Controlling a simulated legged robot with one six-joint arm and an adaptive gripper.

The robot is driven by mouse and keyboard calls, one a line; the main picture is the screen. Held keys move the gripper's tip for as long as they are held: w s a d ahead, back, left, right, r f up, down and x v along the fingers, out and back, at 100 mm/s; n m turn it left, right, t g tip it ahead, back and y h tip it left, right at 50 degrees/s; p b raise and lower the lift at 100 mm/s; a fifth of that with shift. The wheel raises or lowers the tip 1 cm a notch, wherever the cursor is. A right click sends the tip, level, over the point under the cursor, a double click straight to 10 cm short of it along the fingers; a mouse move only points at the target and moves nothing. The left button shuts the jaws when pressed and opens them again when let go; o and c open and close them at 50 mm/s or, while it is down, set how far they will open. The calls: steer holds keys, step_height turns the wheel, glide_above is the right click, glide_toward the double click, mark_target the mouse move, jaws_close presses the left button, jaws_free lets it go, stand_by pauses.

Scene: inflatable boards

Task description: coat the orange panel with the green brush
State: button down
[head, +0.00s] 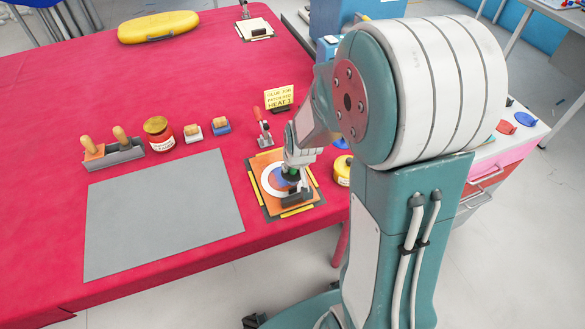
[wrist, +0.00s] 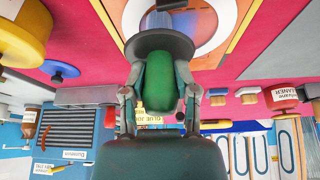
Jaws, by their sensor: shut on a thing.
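The orange panel (head: 263,164) lies on the red table near its front right edge, with a white ring, a blue patch and yellow strips along its edges. My gripper (head: 291,173) is over the panel and shut on the green brush (head: 290,176). In the wrist view the brush's green handle (wrist: 160,84) sits between my two fingers, with its wide dark head (wrist: 160,44) toward the panel. The panel's patterned face shows past the head. The head hides part of the panel, so I cannot tell whether the bristles touch it.
A grey mat (head: 165,212) lies left of the panel. Behind it are a grey holder (head: 112,158) with wooden-handled tools, a red-brown jar (head: 158,132) and small brushes. A yellow sign (head: 279,97) and a red-handled tool (head: 263,128) stand behind the panel.

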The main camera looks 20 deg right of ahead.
steer(key=shift+w+f, duration=0.1)
steer(key=shift+w, duration=4.3)
step_height(320, 180, up, 6)
step_height(320, 180, up, 3)
steer(key=shift+r, duration=0.1)
